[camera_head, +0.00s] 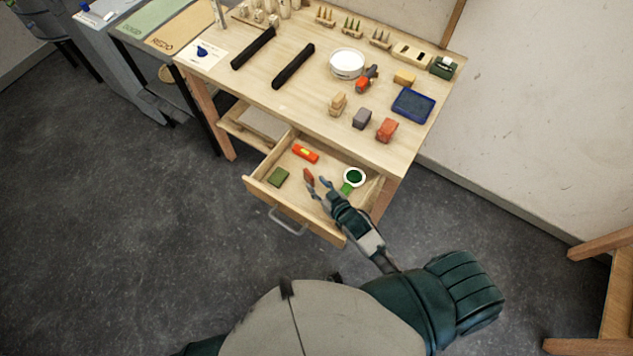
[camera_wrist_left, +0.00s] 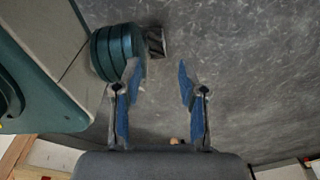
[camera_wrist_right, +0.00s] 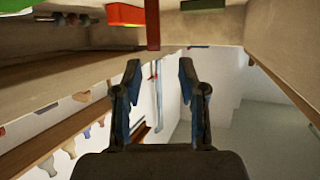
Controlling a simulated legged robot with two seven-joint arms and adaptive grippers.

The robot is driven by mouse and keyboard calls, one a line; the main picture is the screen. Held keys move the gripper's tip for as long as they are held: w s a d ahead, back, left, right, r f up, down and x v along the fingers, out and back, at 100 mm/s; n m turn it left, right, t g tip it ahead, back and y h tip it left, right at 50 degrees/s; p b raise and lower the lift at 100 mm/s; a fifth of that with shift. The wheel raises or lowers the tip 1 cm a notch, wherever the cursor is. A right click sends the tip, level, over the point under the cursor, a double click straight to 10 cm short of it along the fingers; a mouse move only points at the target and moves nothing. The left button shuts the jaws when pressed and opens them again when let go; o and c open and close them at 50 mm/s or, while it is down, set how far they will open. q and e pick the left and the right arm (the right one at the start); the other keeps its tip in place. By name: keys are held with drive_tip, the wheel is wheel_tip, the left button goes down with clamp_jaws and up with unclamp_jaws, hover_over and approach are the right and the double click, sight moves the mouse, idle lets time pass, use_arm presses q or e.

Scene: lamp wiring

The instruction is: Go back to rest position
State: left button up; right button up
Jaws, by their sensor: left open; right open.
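My right gripper (camera_head: 319,186) is over the open drawer (camera_head: 262,194) of the wooden table, its fingers open and pointing into the drawer. A small red-brown piece (camera_head: 308,177) is by its fingertips. In the right wrist view a narrow red-brown piece (camera_wrist_right: 153,25) stands just beyond the gap between the open fingers (camera_wrist_right: 159,68), and nothing is clamped. My left gripper is outside the head view. In the left wrist view its fingers (camera_wrist_left: 157,72) are open and empty, with grey floor behind them.
The tabletop (camera_head: 300,105) carries blocks, black bars and a blue tray (camera_head: 413,104). Floor to the left is clear. A wooden frame (camera_head: 612,290) stands at right.

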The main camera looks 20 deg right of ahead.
use_arm(q)
drive_tip(key=shift+a, duration=0.25)
use_arm(e)
drive_tip(key=shift+a, duration=0.2)
use_arm(q)
drive_tip(key=shift+w+a, duration=0.1)
use_arm(e)
drive_tip(key=shift+d, duration=0.15)
